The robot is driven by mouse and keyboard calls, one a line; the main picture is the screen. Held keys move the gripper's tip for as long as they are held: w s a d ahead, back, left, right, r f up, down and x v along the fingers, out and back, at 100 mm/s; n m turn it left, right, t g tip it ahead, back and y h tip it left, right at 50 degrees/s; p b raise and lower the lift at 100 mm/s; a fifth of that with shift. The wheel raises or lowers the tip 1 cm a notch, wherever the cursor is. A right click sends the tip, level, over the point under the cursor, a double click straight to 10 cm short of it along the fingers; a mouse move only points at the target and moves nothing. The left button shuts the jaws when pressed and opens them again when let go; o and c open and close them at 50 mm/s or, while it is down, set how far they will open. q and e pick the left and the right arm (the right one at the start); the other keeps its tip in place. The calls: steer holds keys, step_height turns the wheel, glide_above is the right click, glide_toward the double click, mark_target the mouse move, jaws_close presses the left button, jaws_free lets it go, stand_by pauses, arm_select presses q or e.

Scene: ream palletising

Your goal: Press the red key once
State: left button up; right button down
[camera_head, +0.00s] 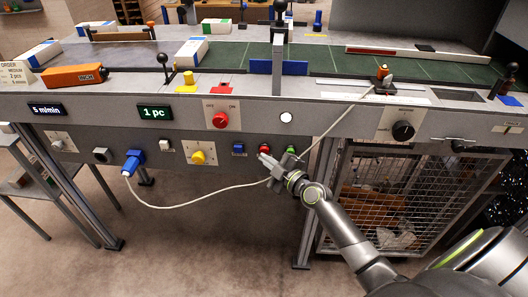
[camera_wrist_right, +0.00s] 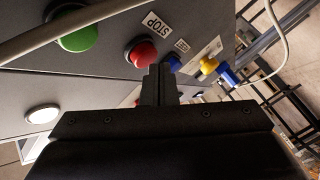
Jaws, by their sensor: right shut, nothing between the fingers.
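The red key (camera_head: 265,148) is a round button on the grey front panel, between a blue and a green button. In the right wrist view the red key (camera_wrist_right: 141,53) has a STOP label beside it. My right gripper (camera_head: 266,160) is shut and empty, its fingertips just below the red key in the head view. In the right wrist view my right gripper's fingers (camera_wrist_right: 158,75) are together, close beside the red key toward the blue button. I cannot tell whether they touch the panel. My left gripper is not in view.
The green button (camera_head: 291,149) and blue button (camera_head: 238,149) flank the red key. A red knob (camera_head: 220,119) sits higher up, and a yellow knob (camera_head: 198,157) to the left. A pale cable (camera_head: 215,190) runs from the blue plug (camera_head: 133,163) past my right gripper.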

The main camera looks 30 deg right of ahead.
steer(key=shift+s+a, duration=0.25)
steer(key=shift+s, duration=0.1)
steer(key=shift+s+a, duration=0.45)
steer(key=shift+s, duration=0.25)
steer(key=shift+s+a, duration=0.4)
steer(key=shift+s, duration=0.35)
steer(key=shift+s+a, duration=0.45)
steer(key=shift+s, duration=0.25)
steer(key=s+d+f+m+g+h, duration=0.15)
steer(key=s+f, duration=0.25)
steer(key=f, duration=0.6)
steer(key=s+d+f+m+g+h, duration=0.1)
steer(key=s+d+f+m+g, duration=0.3)
steer(key=f, duration=0.6)
steer(key=s+f+m+g+h, duration=0.2)
steer(key=s+f, duration=0.3)
steer(key=f, duration=0.5)
steer(key=s+f+m+g, duration=0.2)
steer(key=s+f, duration=0.4)
steer(key=s, duration=0.5)
steer(key=s+f+m+g, duration=0.1)
steer(key=s+f+g, duration=0.2)
steer(key=s, duration=0.8)
steer(key=s+f+m+g, duration=0.2)
steer(key=s+f, duration=0.6)
steer(key=s, duration=0.4)
steer(key=shift+a+f+m+g+h, duration=0.35)
steer(key=shift+a+g, duration=0.1)
